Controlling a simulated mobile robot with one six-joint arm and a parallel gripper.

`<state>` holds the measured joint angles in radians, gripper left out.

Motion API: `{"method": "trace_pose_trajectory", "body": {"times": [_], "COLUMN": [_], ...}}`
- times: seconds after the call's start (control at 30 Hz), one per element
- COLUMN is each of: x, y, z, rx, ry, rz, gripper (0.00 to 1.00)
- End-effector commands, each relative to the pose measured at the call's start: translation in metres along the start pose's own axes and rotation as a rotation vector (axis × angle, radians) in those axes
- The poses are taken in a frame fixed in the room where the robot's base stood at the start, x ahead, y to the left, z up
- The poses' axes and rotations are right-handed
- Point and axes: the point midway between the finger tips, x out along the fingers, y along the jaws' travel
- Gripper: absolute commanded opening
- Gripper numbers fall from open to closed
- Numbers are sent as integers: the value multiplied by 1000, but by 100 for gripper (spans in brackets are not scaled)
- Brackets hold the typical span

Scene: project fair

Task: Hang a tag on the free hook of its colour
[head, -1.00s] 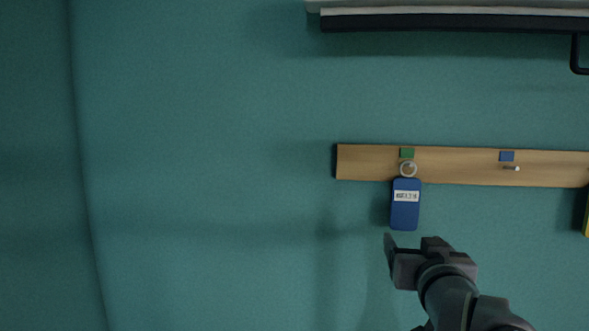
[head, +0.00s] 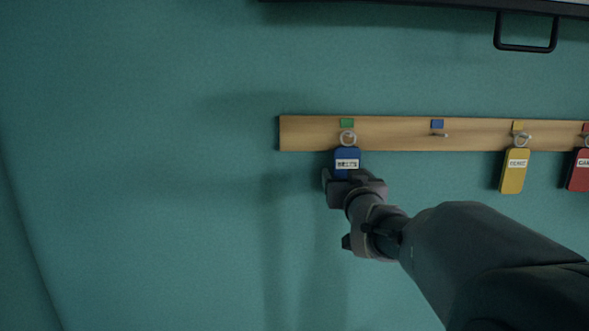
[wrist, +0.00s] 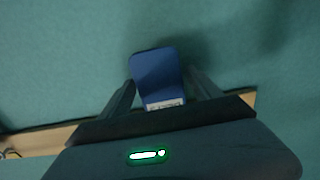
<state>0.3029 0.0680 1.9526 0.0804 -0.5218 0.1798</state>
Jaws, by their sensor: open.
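A blue tag (head: 347,160) with a white label hangs by its ring from the hook under the green marker (head: 347,123). The hook under the blue marker (head: 437,124) is bare; its metal peg (head: 439,135) sticks out of the board. My gripper (head: 345,178) is at the lower part of the blue tag. In the wrist view the tag (wrist: 156,78) lies between the two open fingers, with its lower end pointing up in the picture. The gripper body hides the tag's ring there.
The wooden hook board (head: 390,134) runs across the teal wall. A yellow tag (head: 514,171) hangs under the yellow marker and a red tag (head: 580,170) under the red one at the right. A dark handle (head: 526,48) hangs above. The wall left of the board is clear.

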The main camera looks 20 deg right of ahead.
Motion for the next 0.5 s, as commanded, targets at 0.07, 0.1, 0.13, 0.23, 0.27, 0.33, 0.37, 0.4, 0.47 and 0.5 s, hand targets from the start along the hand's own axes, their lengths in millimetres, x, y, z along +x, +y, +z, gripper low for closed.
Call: {"method": "trace_pose_trajectory", "body": {"times": [0.07, 0.1, 0.13, 0.23, 0.27, 0.33, 0.37, 0.4, 0.47, 0.5], "x": [0, 0, 0, 0, 0, 0, 0, 0, 0, 0], "y": [0, 0, 0, 0, 0, 0, 0, 0, 0, 0], "z": [0, 0, 0, 0, 0, 0, 0, 0, -1, -1], "rx": [0, 0, 0, 0, 0, 0, 0, 0, 0, 0], "ry": [0, 0, 0, 0, 0, 0, 0, 0, 0, 1], "rz": [0, 0, 0, 0, 0, 0, 0, 0, 0, 0], "gripper": [73, 73, 71, 51, 45, 32, 32, 32, 32, 32]}}
